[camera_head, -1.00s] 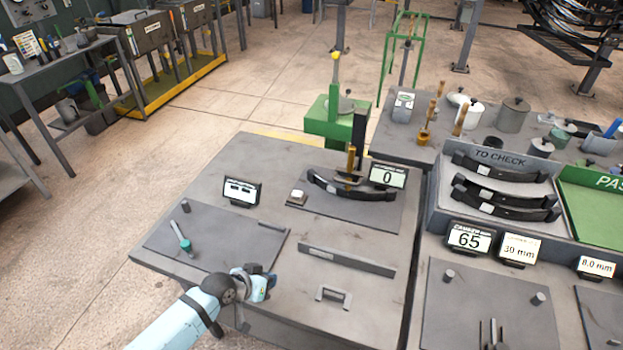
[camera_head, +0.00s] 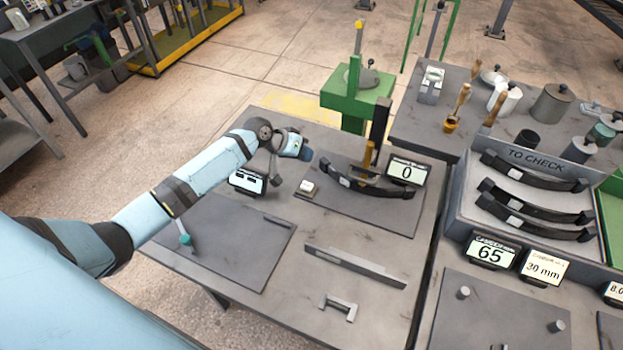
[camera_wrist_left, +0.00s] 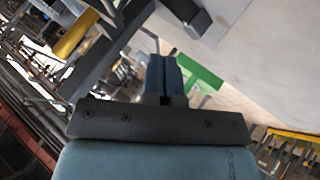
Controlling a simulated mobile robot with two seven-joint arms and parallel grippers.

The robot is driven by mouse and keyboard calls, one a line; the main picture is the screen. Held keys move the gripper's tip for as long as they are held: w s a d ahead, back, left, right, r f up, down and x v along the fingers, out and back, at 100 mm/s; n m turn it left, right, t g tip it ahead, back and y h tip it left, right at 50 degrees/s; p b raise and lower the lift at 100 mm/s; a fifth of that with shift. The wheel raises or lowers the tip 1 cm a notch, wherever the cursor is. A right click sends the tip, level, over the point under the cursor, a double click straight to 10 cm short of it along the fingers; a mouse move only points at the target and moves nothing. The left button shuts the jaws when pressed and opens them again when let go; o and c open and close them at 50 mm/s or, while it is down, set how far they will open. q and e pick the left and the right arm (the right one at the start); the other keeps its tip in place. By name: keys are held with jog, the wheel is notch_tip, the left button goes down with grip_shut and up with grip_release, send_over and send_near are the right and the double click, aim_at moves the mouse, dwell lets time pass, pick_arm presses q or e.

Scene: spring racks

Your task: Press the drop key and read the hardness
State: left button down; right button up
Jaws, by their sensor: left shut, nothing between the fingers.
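The hardness tester has a dark column (camera_head: 379,121) with a brass part, and its display (camera_head: 407,172) reads 0. A small white key (camera_head: 307,187) sits on the left end of the tester's grey base plate (camera_head: 375,217). A dark curved leaf spring (camera_head: 375,189) lies on that plate under the brass part. My left gripper (camera_head: 306,155) shows up and behind the key in the head view, apart from it, shut and empty. In the left wrist view its blue fingers (camera_wrist_left: 163,78) are together. My right gripper is not in view.
A second small display (camera_head: 247,181) stands left of the key, close to my left arm. A flat bar (camera_head: 354,266) and a grey handle (camera_head: 339,305) are nearer the front. A rack marked TO CHECK (camera_head: 535,160) holds several springs at right.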

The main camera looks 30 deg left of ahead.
aim_at(306, 184)
pick_arm(q)
jog(key=shift+s, duration=0.15)
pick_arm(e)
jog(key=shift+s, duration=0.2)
pick_arm(q)
notch_tip(306, 184, down, 4)
jog(key=shift+r, duration=0.1)
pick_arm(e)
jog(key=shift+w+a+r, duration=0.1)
pick_arm(q)
notch_tip(306, 184, down, 3)
jog(key=b, duration=0.2)
jog(key=shift+b, duration=0.3)
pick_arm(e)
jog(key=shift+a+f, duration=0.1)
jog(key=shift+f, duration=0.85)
pick_arm(q)
jog(key=shift+f+b, duration=0.55)
jog(key=shift+f, duration=0.35)
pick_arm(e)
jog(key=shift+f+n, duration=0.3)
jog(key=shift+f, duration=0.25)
pick_arm(q)
jog(key=shift+f, duration=0.1)
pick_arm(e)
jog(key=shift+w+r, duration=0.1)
pick_arm(q)
jog(key=shift+f, duration=0.1)
